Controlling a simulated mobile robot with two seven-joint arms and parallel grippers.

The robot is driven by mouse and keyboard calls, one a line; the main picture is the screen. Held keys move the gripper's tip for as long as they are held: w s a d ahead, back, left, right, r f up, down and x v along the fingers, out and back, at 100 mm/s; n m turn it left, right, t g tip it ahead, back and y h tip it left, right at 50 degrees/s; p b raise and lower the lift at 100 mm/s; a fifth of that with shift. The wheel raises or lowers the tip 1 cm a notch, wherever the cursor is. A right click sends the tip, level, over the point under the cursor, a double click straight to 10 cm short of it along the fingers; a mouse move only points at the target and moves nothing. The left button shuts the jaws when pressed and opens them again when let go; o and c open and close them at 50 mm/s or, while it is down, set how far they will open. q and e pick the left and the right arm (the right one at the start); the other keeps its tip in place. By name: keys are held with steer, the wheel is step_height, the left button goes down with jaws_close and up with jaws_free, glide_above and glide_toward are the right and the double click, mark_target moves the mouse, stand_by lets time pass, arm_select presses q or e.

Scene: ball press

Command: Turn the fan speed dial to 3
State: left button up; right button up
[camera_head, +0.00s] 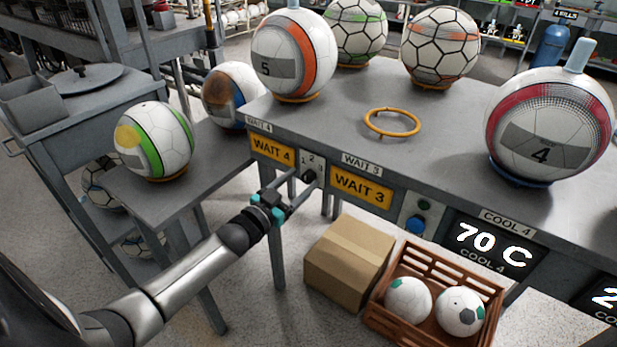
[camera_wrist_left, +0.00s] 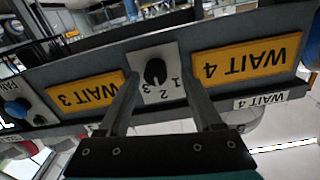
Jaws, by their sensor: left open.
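A black dial (camera_head: 308,175) sits on a small light plate on the bench's front face, between the yellow WAIT 4 and WAIT 3 signs. In the left wrist view, which is upside down, the dial (camera_wrist_left: 155,72) shows with the numbers 1, 2 and 3 around it. I cannot clearly tell which number its pointer faces. My left gripper (camera_head: 298,180) is open, its fingers reaching toward the dial. In the wrist view the fingertips (camera_wrist_left: 161,73) lie on either side of the dial; contact is not clear. My right gripper is not in view.
The grey bench (camera_head: 440,145) carries several large balls and an orange ring (camera_head: 392,122). A blue button (camera_head: 414,226) and a 70 C display (camera_head: 493,245) are farther right on its front. A cardboard box (camera_head: 348,258) and a brown crate (camera_head: 380,322) with two balls stand below.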

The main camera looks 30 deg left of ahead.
arm_select(q)
steer(key=shift+f, duration=0.4)
